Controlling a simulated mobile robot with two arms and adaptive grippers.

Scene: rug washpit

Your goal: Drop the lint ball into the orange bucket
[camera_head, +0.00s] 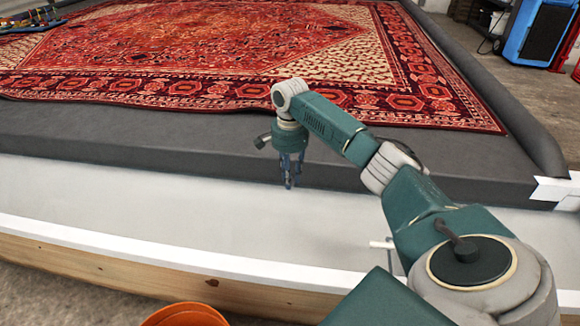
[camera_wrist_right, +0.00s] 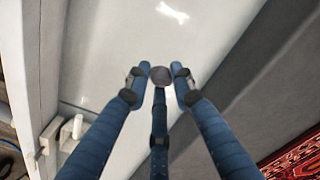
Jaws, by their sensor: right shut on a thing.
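The lint ball (camera_wrist_right: 160,76) is a small round grey-brown thing between the fingertips of my right gripper in the right wrist view. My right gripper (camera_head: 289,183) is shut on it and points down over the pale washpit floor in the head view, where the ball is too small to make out. The wrist view shows its blue fingers (camera_wrist_right: 160,85) around the ball. The orange bucket (camera_head: 186,315) stands at the bottom edge of the head view, outside the wooden side, with only its upper part showing. My left gripper is not in view.
A red patterned rug (camera_head: 215,60) lies on a dark grey raised bed (camera_head: 120,130) behind the gripper. A white-topped wooden curb (camera_head: 150,276) runs between the pale floor (camera_head: 130,200) and the bucket. A white fitting (camera_head: 558,190) sits at the right.

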